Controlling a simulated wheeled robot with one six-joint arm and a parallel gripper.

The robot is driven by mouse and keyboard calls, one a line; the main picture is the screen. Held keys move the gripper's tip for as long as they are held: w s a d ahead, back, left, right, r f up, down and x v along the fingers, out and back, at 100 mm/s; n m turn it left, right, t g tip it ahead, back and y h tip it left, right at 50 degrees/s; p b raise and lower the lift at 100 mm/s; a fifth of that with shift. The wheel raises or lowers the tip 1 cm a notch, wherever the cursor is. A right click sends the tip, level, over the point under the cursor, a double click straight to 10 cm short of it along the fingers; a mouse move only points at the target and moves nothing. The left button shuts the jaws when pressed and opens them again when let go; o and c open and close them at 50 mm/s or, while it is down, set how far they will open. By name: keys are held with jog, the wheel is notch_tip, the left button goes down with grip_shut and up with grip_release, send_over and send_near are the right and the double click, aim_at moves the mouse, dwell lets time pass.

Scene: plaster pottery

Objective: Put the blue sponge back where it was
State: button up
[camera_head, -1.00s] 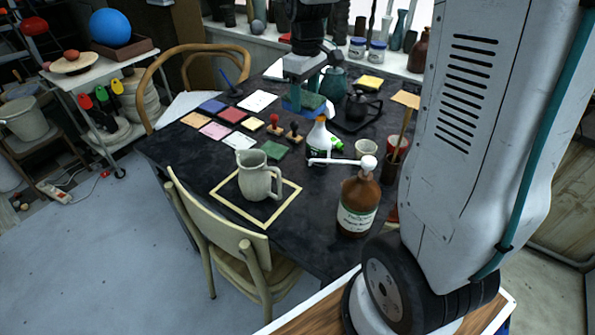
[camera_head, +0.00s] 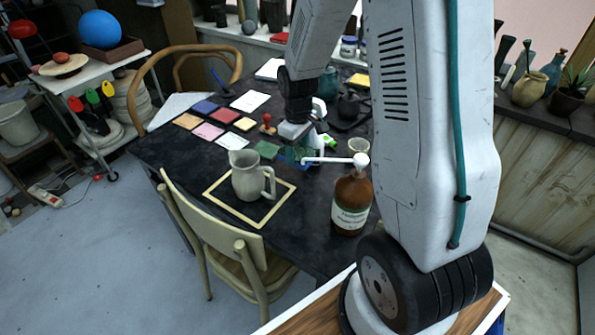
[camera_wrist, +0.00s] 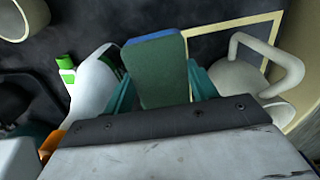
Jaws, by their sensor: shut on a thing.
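The sponge (camera_wrist: 158,75) has a green face and a blue strip along its far edge in the wrist view. My gripper (camera_wrist: 162,85) is shut on it, one teal finger on each side. In the head view my gripper (camera_head: 296,152) is low over the black table, between the pitcher and the spray bottle. The sponge there is a small bluish patch, mostly hidden by my gripper. I cannot tell whether it touches the table.
A grey pitcher (camera_head: 247,176) stands inside a cream-bordered square (camera_head: 222,206), close right of the sponge in the wrist view. A white spray bottle (camera_wrist: 92,85) is close left. A brown pump bottle (camera_head: 350,202) stands nearer. A green tile (camera_head: 268,149) lies beside my gripper.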

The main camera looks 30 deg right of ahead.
aim_at(298, 151)
jog(key=shift+f, duration=3.45)
jog(key=shift+f, duration=0.15)
jog(key=o, duration=1.1)
notch_tip(298, 151, up, 12)
jog(key=shift+r, duration=0.1)
jog(key=s+a+r+m+t, duration=0.1)
jog(key=s+a+r, duration=0.3)
jog(key=s+r, duration=0.4)
jog(key=s+a+r+m, duration=0.2)
jog(key=s+a+r, duration=0.3)
jog(key=s+r, duration=0.35)
jog(key=s+a+r+m, duration=0.1)
jog(key=s+r, duration=0.1)
jog(key=s, duration=0.7)
jog(key=shift+a, duration=0.35)
